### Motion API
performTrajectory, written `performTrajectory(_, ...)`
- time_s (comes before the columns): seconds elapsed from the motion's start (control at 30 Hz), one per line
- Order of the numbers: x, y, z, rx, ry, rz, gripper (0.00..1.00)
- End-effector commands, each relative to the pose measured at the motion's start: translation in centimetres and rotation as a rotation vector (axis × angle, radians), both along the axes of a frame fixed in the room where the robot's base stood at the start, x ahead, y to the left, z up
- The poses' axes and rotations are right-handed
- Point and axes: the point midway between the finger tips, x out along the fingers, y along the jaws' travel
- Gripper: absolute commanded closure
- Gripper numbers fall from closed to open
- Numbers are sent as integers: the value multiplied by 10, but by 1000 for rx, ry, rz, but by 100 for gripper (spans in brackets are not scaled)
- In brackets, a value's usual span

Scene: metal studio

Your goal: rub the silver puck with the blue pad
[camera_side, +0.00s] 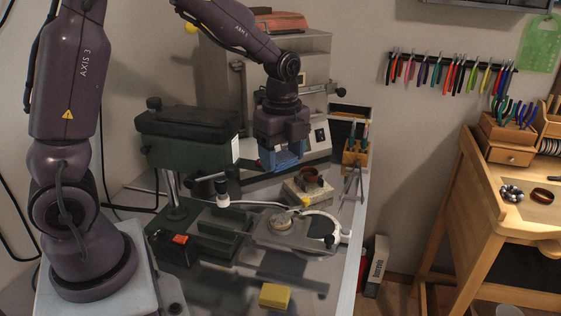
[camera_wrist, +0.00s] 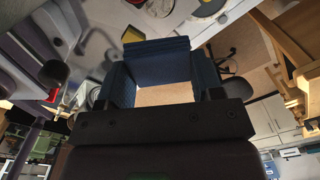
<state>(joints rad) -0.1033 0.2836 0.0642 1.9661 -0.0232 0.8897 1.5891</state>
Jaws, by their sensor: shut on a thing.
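The blue pad (camera_side: 287,159) is at the lower end of my gripper (camera_side: 281,146). In the wrist view the pad (camera_wrist: 157,49) spans the space between the fingers of my gripper (camera_wrist: 160,66), which is shut on it. The silver puck (camera_side: 278,222) sits low on the bench, in a flat fixture below and slightly left of the pad. A round silver disc at the top edge of the wrist view (camera_wrist: 160,7) appears to be the same puck. The pad is well above the puck, with clear air between them.
A green machine (camera_side: 188,135) stands left of my gripper. A yellow block (camera_side: 274,296) lies at the front. Tools in a wooden holder (camera_side: 355,150) stand at right.

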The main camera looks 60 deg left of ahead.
Motion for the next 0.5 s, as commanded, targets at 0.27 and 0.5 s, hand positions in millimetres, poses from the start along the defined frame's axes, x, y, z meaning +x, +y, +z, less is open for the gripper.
performTrajectory(0.27,-1,-2,-47,-1,6,6,62)
performTrajectory(0.5,-2,-2,-60,-1,6,7,62)
